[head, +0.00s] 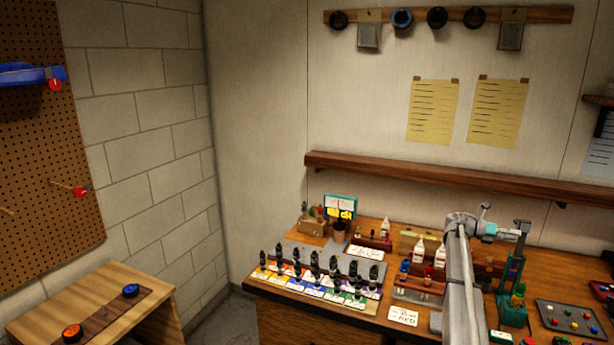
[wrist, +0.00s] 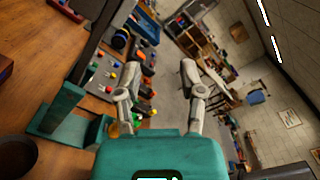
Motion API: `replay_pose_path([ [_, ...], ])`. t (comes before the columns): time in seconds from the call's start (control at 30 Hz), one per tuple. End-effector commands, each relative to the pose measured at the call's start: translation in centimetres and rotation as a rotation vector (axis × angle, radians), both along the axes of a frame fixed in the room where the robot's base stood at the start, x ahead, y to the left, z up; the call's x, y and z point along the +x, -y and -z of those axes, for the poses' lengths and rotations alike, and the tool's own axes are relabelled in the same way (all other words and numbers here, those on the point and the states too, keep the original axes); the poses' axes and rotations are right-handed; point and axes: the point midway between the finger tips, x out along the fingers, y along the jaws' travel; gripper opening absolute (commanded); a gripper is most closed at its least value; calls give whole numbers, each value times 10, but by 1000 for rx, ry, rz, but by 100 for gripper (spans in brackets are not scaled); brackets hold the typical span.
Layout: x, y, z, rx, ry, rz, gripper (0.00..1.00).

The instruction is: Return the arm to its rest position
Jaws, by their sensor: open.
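My arm (head: 460,285) rises from the bottom of the head view and bends right at its top, above the workbench (head: 570,275). My gripper (head: 512,234) is at the end of it, beside the top of a green press-like stand (head: 512,290). In the wrist view my gripper (wrist: 160,75) has its two grey fingers spread apart, with nothing between them. The green stand's base (wrist: 70,122) and dark column (wrist: 103,25) show close by on the left there. I cannot tell whether the gripper touches the stand.
A tray of coloured buttons (head: 570,318) lies right of the stand. Several dark small items stand on coloured cards (head: 315,285) at the bench's left. White bottles (head: 419,250) stand behind my arm. A wooden shelf (head: 450,178) runs along the wall. A small table (head: 150,315) is at lower left.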

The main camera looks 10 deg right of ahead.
Motion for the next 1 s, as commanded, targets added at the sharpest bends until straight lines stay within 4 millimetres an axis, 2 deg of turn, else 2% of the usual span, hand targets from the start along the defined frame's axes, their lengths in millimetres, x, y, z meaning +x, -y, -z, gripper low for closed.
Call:
replay_pose_path([
  [0.2, 0, -3, 1, 0, 6, -3, 51],
  [0.57, -6, -38, 17, 12, 164, -27, 51],
  [0.83, -14, -83, 38, 32, 370, -41, 51],
  [1.0, -26, -134, 61, 61, 588, -32, 51],
])
